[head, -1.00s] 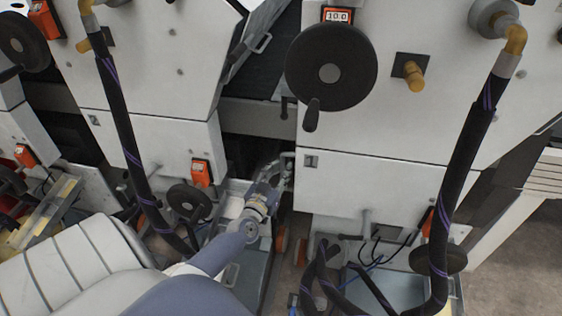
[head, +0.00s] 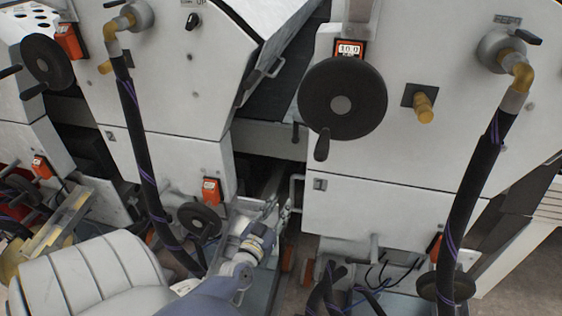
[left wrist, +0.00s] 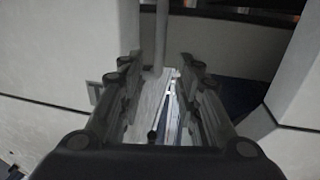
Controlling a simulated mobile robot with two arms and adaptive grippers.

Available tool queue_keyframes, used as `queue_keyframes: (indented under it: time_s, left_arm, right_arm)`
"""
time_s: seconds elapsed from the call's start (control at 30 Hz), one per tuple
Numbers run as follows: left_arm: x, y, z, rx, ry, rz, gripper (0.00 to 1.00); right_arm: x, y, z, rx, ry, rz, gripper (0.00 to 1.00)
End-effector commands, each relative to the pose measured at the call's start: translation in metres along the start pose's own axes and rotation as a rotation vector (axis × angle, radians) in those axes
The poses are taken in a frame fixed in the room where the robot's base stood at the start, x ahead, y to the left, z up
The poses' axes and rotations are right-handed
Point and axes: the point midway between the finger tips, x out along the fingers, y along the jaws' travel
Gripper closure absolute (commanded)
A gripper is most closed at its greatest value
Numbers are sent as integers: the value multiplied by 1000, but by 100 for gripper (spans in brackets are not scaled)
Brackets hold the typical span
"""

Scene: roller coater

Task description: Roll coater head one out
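Coater head one is the large pale grey machine block at right in the head view, with a "1" label on its lower panel (head: 390,220). A thin upright handle (head: 294,190) stands at the left edge of that panel. My left gripper (head: 280,205) is beside and a little below this handle, at the gap between the two blocks. In the left wrist view my left gripper (left wrist: 160,80) has its fingers apart, and the upright bar (left wrist: 161,35) shows beyond and between the fingertips. Contact with it cannot be told. My right gripper is not in view.
A black handwheel (head: 342,98) and a thick black hose (head: 463,200) are on the front of head one. Head two (head: 185,165) stands to the left, with its own hose (head: 140,150) and small handwheel (head: 199,220) near my left arm. A dark gap separates the blocks.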

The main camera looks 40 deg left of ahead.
Motion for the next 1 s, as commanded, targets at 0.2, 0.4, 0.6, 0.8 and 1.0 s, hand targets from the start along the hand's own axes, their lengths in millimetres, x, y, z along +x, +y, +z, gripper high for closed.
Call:
queue_keyframes:
  time_s: [0.2,0.4,0.6,0.8,1.0]
  left_arm:
    - [-16,0,-1,0,0,0,68]
    - [-26,0,-1,0,0,0,68]
    - [-27,0,0,0,1,-1,68]
    - [-27,0,-2,0,1,-1,68]
    - [-27,0,-1,0,1,0,68]
  right_arm:
    - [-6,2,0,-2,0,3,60]
    - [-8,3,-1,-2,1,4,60]
    - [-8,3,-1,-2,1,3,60]
    - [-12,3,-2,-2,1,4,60]
    - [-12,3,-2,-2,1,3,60]
